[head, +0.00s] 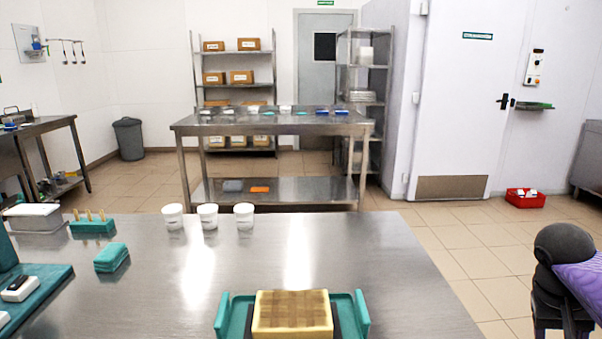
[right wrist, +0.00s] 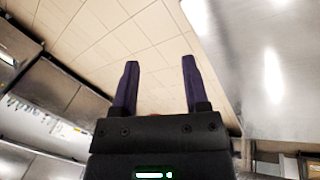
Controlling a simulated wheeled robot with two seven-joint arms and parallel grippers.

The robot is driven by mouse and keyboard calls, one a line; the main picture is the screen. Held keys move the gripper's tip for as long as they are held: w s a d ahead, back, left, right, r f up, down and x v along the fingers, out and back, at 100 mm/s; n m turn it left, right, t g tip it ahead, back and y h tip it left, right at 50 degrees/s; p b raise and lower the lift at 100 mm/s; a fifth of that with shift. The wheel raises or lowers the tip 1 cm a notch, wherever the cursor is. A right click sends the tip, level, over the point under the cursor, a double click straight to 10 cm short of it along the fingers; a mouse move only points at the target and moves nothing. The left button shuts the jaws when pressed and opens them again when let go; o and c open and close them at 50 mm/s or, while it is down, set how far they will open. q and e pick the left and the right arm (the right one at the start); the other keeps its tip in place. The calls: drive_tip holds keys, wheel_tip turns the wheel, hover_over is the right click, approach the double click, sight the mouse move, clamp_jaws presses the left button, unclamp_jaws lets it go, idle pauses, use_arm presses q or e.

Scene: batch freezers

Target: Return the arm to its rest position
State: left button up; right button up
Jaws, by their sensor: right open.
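My right arm (head: 563,275) shows at the right edge of the head view, beside the steel table's right edge and clear of it. Its gripper is outside that view. In the right wrist view my right gripper (right wrist: 160,60) has its two purple fingers apart, with nothing between them. Beyond the fingers is tiled floor, with a steel surface (right wrist: 285,65) to the right. My left arm and gripper are in neither view.
The steel table (head: 370,250) holds a teal tray (head: 361,313) with a yellow-brown block (head: 292,313) at the front. White cups (head: 207,216) stand at its far edge. Teal items (head: 111,257) lie left. A red crate (head: 525,198) sits on the floor. The table's right part is clear.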

drive_tip(key=s+d+f+n+h, duration=0.1)
drive_tip(key=s+d+f+h, duration=0.1)
drive_tip(key=s+d+f, duration=0.45)
drive_tip(key=s+d+f+n+h, duration=0.1)
drive_tip(key=s+d+f, duration=0.2)
drive_tip(key=d+f, duration=0.65)
drive_tip(key=s+d+f+n+t+h, duration=0.1)
drive_tip(key=s+d+f+n, duration=0.15)
drive_tip(key=s, duration=0.45)
drive_tip(key=s+d+f+n, duration=0.1)
drive_tip(key=s+f+n, duration=0.3)
drive_tip(key=s, duration=0.4)
drive_tip(key=s+d+f+n+t+h, duration=0.1)
drive_tip(key=s+d+f+n, duration=0.2)
drive_tip(key=s, duration=0.4)
drive_tip(key=s+a+f+m+g+y, duration=0.1)
drive_tip(key=s+a+f+y, duration=0.15)
drive_tip(key=a+f, duration=0.6)
drive_tip(key=s+a+f+m+y, duration=0.1)
drive_tip(key=s+a+f+y, duration=0.3)
drive_tip(key=a, duration=0.8)
drive_tip(key=a+f+y, duration=0.1)
drive_tip(key=a+f, duration=0.2)
drive_tip(key=a, duration=0.7)
drive_tip(key=s+a+f+m, duration=0.1)
drive_tip(key=a+f, duration=0.1)
drive_tip(key=a, duration=0.9)
drive_tip(key=shift+f+y, duration=0.35)
drive_tip(key=shift+f, duration=0.05)
